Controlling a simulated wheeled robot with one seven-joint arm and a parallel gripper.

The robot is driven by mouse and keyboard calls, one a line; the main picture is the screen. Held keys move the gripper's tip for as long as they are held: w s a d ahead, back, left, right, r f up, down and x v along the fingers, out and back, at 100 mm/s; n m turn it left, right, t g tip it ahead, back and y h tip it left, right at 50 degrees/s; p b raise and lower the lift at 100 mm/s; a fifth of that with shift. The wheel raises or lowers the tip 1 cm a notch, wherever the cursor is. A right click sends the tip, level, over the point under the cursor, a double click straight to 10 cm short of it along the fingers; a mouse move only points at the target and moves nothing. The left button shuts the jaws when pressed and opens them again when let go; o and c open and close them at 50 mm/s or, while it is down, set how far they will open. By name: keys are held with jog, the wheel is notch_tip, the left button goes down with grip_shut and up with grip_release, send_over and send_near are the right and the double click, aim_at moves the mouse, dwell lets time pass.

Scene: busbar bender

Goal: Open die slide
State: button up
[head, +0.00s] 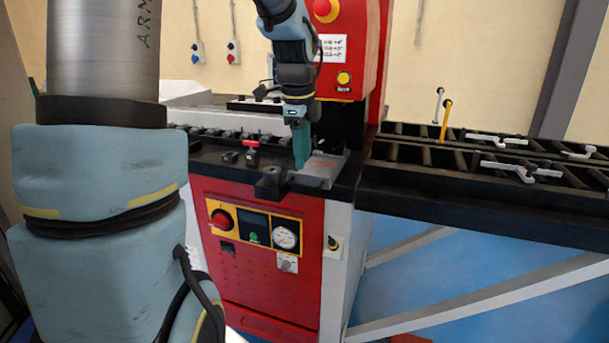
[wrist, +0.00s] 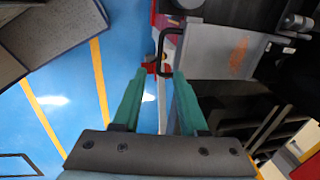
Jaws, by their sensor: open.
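The die slide is a flat grey plate (head: 322,170) on the black bench top of the red machine. In the wrist view the grey plate (wrist: 225,52), with a worn orange mark, lies at upper right. A black bracket-shaped handle (wrist: 161,54) sticks out from its left edge. My gripper (head: 301,166) points down over the slide in the head view. In the wrist view my gripper's green fingers (wrist: 160,76) are apart with nothing held, and the handle shows at the tips, nearer the right finger. Whether they touch cannot be told. The gripper hides the handle in the head view.
A black block (head: 270,182) and a small red-topped clamp (head: 251,152) are left of my gripper. The red machine column (head: 355,60) rises close behind. A black roller table (head: 470,180) extends right. The blue floor in front is open.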

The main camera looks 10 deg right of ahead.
jog(key=f, duration=0.4)
jog(key=w+f, duration=0.1)
jog(key=f, duration=0.1)
jog(key=shift+d+f+p, duration=0.25)
jog(key=shift+f+p, duration=0.1)
grip_shut()
dwell(1.1)
